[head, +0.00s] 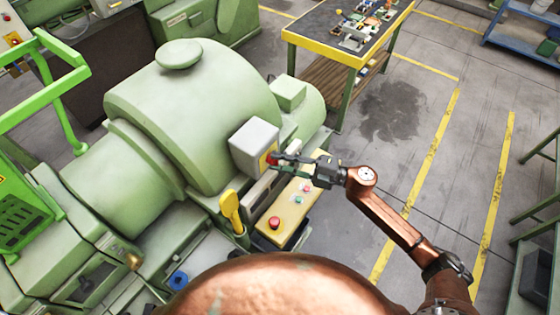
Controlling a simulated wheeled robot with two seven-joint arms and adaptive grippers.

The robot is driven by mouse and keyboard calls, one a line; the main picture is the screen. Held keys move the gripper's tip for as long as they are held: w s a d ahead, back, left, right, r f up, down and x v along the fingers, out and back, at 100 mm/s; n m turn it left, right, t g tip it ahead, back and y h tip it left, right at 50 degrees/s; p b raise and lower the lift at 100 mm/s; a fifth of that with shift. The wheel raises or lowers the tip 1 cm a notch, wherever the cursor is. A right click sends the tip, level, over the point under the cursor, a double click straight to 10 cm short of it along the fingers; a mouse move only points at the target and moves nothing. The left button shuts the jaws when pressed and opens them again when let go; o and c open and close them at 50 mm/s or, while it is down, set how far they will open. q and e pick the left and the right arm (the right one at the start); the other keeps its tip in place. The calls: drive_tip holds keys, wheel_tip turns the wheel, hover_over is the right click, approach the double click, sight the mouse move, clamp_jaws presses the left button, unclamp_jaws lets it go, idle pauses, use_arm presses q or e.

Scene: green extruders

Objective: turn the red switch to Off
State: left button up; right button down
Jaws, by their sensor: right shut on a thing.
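The red switch (271,158) is on the yellow face of a grey box (255,140), fixed to the side of the large green extruder (190,95). My right gripper (280,159) reaches in from the right and is shut on the red switch. The fingers cover part of the switch, so its exact angle and any Off marking cannot be read. My left gripper is not in view.
Below the gripper is a yellow control panel (270,212) with a red button (274,223) and smaller buttons. A yellow lever (232,211) stands to its left. A yellow-edged workbench (350,57) stands behind.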

drive_tip(key=shift+r+n, duration=0.1)
drive_tip(key=shift+n, duration=0.2)
idle(0.4)
drive_tip(key=c, duration=1.6)
unclamp_jaws()
drive_tip(key=shift+d, duration=0.15)
drive_tip(key=v, duration=1.1)
drive_tip(key=shift+s+d+r, duration=0.1)
drive_tip(key=shift+d, duration=0.3)
